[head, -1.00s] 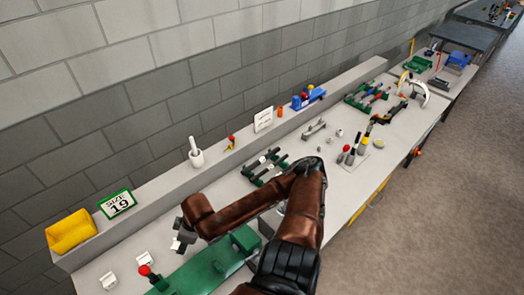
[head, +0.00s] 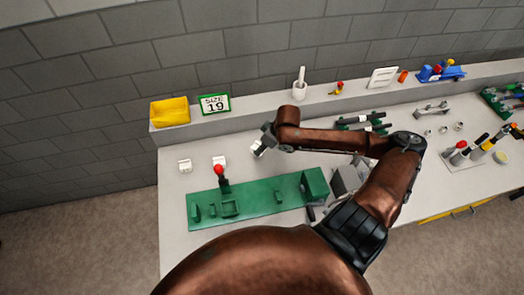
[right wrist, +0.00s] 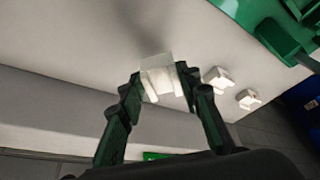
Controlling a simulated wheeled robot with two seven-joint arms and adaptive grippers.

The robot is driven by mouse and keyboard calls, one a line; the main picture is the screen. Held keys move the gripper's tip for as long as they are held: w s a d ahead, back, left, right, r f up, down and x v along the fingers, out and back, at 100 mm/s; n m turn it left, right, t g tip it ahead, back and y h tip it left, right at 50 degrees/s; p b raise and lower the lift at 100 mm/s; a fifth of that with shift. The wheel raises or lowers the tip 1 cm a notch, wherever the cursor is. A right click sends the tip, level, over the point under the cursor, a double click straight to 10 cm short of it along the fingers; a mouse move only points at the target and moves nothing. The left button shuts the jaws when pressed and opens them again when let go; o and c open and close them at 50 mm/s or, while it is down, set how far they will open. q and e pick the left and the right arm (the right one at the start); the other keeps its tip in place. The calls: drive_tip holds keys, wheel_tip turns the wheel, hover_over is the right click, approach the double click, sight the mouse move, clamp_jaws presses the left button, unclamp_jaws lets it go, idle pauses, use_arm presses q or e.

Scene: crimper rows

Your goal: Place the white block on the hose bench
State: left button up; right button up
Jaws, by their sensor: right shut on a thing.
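My right gripper (head: 264,144) is shut on a white block (right wrist: 158,76), held between its two fingertips in the right wrist view. In the head view the held white block (head: 258,151) shows just below the gripper, over the pale bench (head: 178,222) and behind the green fixture plate (head: 258,197). Whether the block touches the bench top is hard to tell. Two similar white blocks (head: 185,166) (head: 219,160) stand on the bench to the left of the gripper. My left gripper is not in view. I cannot tell which bench is the hose bench.
A red-knobbed lever (head: 220,171) stands at the green plate. A yellow bin (head: 170,112), a "SIZE 19" sign (head: 215,104) and a white mortar (head: 299,86) stand on the back ledge. Dark-handled tools (head: 360,120) lie behind my arm. Several tools crowd the right side.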

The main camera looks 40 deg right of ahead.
drive_tip(key=w+f, duration=0.1)
drive_tip(key=d+f, duration=0.1)
drive_tip(key=f, duration=0.1)
drive_tip(key=w+d+f, duration=0.1)
drive_tip(key=shift+w+d+f+b, duration=0.1)
drive_tip(key=shift+w+f+b, duration=0.05)
drive_tip(key=shift+w+b, duration=0.15)
drive_tip(key=shift+d+f, duration=0.1)
drive_tip(key=shift+f, duration=1.5)
drive_tip(key=shift+f, duration=0.1)
drive_tip(key=o, duration=1.2)
drive_tip(key=p+v, duration=0.2)
drive_tip(key=v, duration=1)
